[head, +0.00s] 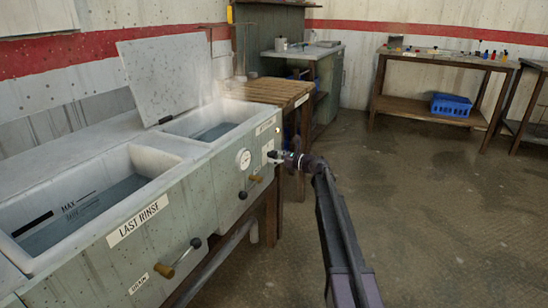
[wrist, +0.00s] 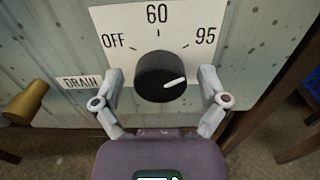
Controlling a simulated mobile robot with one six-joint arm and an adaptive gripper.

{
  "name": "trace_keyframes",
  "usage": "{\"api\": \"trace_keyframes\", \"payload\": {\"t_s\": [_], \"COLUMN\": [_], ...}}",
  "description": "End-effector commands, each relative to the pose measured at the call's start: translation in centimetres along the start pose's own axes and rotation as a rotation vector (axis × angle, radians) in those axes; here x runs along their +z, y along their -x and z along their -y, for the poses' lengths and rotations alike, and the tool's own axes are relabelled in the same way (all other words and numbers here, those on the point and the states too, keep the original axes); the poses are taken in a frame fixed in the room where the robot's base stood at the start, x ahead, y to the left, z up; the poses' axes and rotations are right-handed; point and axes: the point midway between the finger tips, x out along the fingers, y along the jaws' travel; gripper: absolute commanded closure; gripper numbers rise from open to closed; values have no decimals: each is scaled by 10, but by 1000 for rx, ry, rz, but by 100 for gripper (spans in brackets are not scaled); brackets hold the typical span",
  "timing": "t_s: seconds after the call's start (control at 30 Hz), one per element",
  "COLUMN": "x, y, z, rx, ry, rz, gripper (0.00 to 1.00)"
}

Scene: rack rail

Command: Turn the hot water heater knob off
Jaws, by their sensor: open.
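The heater knob (wrist: 158,76) is round and black, set on a white dial plate (wrist: 125,22) marked OFF, 60 and 95. Its white pointer aims right and slightly up, below the 95 tick and away from OFF. My gripper (wrist: 160,80) is open, with one grey finger on each side of the knob. Whether the fingers touch the knob I cannot tell. In the head view, my gripper (head: 284,158) is at the right end of the sink unit's front panel, by the white plate (head: 267,148). The knob is not clear there.
The sink unit (head: 205,170) has two water-filled basins, a raised lid (head: 165,75), a round gauge (head: 243,158) and drain levers below. In the wrist view, a DRAIN label (wrist: 80,83) and brass handle (wrist: 27,98) lie left of the dial. Open floor (head: 430,210) lies right.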

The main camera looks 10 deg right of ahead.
Motion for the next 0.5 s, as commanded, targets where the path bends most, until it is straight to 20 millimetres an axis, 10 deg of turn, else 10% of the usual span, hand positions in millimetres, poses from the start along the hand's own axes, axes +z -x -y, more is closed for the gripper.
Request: {"api": "trace_keyframes", "payload": {"t_s": [0.23,0.5], "x": [0,0], "y": [0,0], "z": [0,0], "rx": [0,0], "ry": [0,0], "rz": [0,0], "gripper": [10,88]}}
